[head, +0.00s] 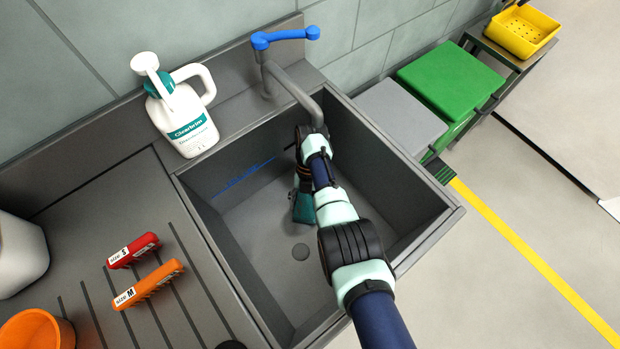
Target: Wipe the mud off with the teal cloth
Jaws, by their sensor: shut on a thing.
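The teal cloth (304,208) hangs bunched below my gripper (303,186) inside the grey sink (275,220). My gripper points down into the sink beneath the tap and is shut on the cloth. My own arm covers the right part of the basin and much of the gripper, so the fingers show only in part. I cannot tell whether the cloth touches the sink floor. No mud can be made out in this view.
A blue-handled tap (290,85) arches over the sink's back edge. Red (133,250) and orange (148,284) size blocks lie on the ribbed drainboard (200,290). An orange cup (37,330) is at the lower left.

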